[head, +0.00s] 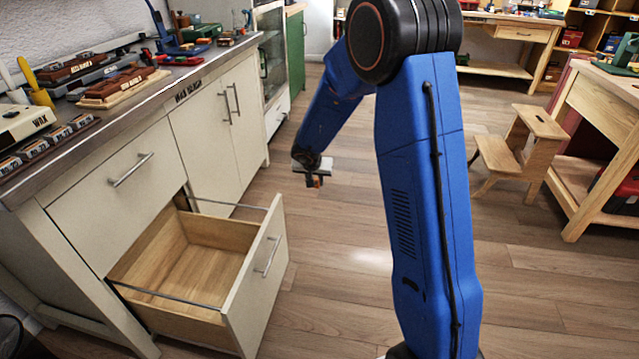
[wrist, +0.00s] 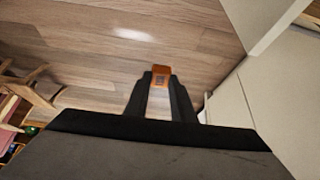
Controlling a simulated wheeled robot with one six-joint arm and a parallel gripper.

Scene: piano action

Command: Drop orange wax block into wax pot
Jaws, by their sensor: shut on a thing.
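My gripper (wrist: 160,82) is shut on the orange wax block (wrist: 161,70), which sticks out past the fingertips in the wrist view. In the head view my gripper (head: 314,181) hangs over the open floor to the right of the cabinets, with a small orange bit of the block (head: 318,183) showing at its end. The wax pot cannot be made out for certain in either view. A cream box marked WAX (head: 22,122) sits on the worktop at the left.
An open, empty wooden drawer (head: 190,270) juts out from the wax bench (head: 110,120). Tools and small blocks crowd the worktop. A wooden step stool (head: 520,150) and a workbench (head: 610,110) stand at the right. The wooden floor between is clear.

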